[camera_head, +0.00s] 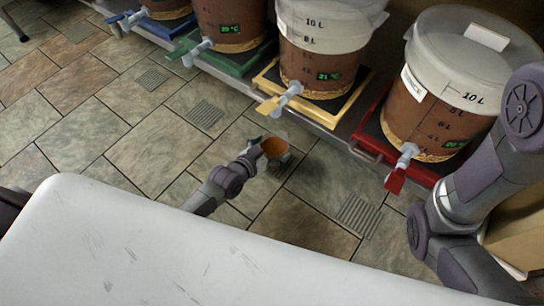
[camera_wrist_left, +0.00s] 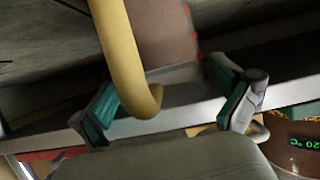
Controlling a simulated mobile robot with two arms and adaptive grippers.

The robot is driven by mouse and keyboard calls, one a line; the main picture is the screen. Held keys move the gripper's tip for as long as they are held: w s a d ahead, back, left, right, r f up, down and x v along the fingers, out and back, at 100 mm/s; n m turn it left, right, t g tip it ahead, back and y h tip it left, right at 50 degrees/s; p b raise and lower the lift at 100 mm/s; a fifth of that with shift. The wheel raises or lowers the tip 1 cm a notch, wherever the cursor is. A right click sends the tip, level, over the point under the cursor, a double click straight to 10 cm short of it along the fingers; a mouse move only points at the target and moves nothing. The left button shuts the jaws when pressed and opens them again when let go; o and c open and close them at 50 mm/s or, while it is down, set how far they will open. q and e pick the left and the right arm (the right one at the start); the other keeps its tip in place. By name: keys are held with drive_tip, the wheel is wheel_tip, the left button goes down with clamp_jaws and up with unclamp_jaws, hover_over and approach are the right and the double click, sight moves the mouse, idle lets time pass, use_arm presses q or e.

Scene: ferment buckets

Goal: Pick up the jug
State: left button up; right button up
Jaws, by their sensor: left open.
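The jug (camera_head: 274,147) is small in the head view, with an orange-brown round top, above the tiled floor in front of the buckets. My left gripper (camera_head: 262,154) is right beside it and partly overlaps it. In the left wrist view, the jug's yellow curved handle (camera_wrist_left: 122,50) comes down between the two spread teal-padded fingers of my left gripper (camera_wrist_left: 168,107). The brownish jug body (camera_wrist_left: 160,35) with red marks is behind the handle. The jug's base is hidden in the head view. My right gripper is outside both views.
Several brown-filled buckets stand in a row on coloured trays: a yellow-tray bucket (camera_head: 320,55), a red-tray bucket (camera_head: 440,105) and others to the left. Their taps, such as the red tap (camera_head: 396,180), stick out over the floor. A cardboard-coloured box (camera_head: 520,235) is at the right edge.

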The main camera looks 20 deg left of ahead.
use_arm(q)
drive_tip(key=shift+c, duration=0.2)
drive_tip(key=c, duration=1.1)
drive_tip(key=shift+r, duration=0.15)
drive_tip(key=c, duration=0.3)
